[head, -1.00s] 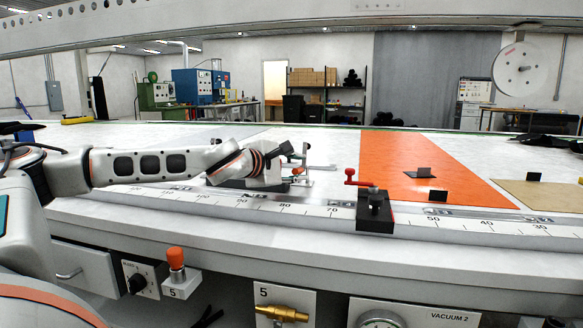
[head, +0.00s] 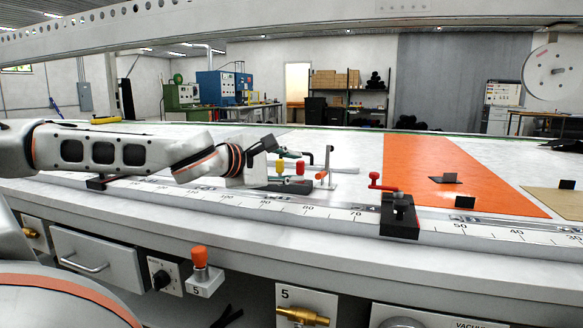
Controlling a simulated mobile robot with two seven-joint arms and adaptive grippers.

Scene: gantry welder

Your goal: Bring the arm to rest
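My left arm reaches in from the left above the white table (head: 250,229), stretched nearly level. My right gripper is out of view.
A grey post with an orange knob (head: 321,175) stands right of the fixture. A red-handled clamp (head: 400,215) sits on the ruler strip (head: 290,206). An orange sheet (head: 425,165) lies to the right. A gantry beam (head: 300,22) crosses overhead.

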